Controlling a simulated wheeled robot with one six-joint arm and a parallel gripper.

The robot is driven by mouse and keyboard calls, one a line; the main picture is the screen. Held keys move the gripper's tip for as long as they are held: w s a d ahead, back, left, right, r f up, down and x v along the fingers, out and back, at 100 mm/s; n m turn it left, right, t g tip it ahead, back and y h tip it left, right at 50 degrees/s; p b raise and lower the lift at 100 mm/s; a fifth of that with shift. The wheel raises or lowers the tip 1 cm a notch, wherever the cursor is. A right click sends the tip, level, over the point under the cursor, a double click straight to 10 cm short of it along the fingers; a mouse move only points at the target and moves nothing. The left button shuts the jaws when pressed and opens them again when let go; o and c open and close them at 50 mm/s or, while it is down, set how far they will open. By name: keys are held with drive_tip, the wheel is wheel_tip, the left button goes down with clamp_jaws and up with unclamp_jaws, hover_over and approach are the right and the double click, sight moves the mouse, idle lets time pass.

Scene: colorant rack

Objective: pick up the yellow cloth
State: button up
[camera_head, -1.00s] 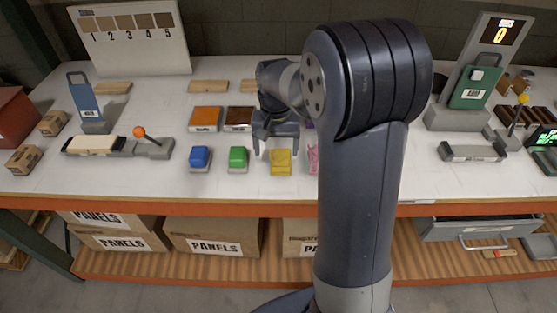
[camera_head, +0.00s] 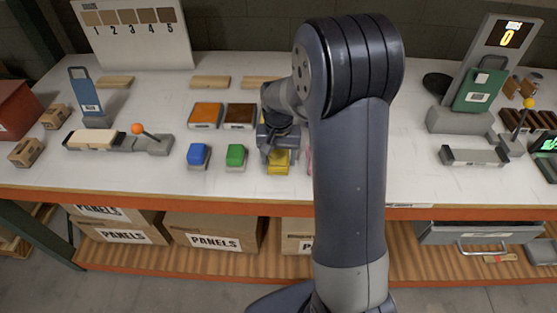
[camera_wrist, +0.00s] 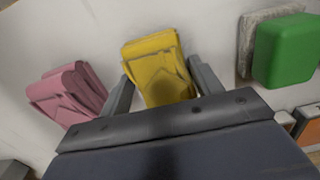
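The yellow cloth (camera_head: 278,163) lies folded on the white tabletop near its front edge. In the wrist view the yellow cloth (camera_wrist: 158,68) sits between my two gripper fingers. My gripper (camera_head: 277,155) is low over the cloth, with its fingers pointing down. In the wrist view my gripper (camera_wrist: 160,80) is open, with one finger on each side of the cloth. A small gap shows beside the right finger; I cannot tell whether the left finger touches the cloth.
A pink cloth (camera_wrist: 68,94) lies close to the left finger in the wrist view. A green block (camera_head: 236,155) and a blue block (camera_head: 198,155) stand left of the yellow cloth in the head view. Orange (camera_head: 206,115) and brown (camera_head: 240,115) panels lie behind them.

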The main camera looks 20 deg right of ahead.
sight(278, 157)
drive_tip(key=c, duration=0.6)
drive_tip(key=shift+c, duration=0.2)
wheel_tip(278, 157, up, 10)
drive_tip(key=shift+b, duration=0.4)
